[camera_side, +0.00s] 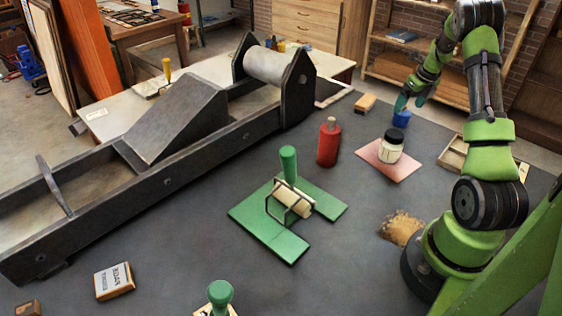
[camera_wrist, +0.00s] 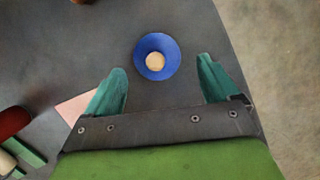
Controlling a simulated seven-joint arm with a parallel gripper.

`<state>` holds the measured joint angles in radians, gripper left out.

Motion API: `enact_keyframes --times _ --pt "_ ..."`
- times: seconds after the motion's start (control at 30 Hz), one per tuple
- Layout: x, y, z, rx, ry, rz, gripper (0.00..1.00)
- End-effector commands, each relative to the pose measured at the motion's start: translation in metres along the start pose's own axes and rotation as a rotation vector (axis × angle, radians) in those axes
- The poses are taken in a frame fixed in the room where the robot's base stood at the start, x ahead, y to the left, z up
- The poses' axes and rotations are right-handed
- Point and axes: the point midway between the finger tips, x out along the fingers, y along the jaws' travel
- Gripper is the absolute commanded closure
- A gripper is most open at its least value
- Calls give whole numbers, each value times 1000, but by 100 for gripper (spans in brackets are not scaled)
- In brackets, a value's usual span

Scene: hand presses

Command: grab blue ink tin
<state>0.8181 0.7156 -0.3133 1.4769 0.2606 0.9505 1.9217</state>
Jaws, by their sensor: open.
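The blue ink tin (camera_side: 401,118) stands on the dark table at the back right in the side view, just below my gripper (camera_side: 411,96). In the wrist view the blue tin (camera_wrist: 157,57) is seen from above as a blue round with a pale knob in its middle. It lies beyond and between the two teal fingertips of my gripper (camera_wrist: 161,72). The fingers are apart and nothing is between them. The gap looks wider than the tin. I cannot tell the exact height of the fingertips over the tin.
A white jar with a black lid (camera_side: 391,146) stands on a pink sheet (camera_side: 386,161) near the tin. The table edge is close on the right in the wrist view.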

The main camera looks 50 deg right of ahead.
Motion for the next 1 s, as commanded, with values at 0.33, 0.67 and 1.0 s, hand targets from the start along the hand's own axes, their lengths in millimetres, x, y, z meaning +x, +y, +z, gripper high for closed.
enact_keyframes --times 0.33,0.67,1.0 --pt "46 3 3 0 2 1 12" --pt "51 3 4 -1 0 0 15" --pt "51 3 4 -2 0 0 67"
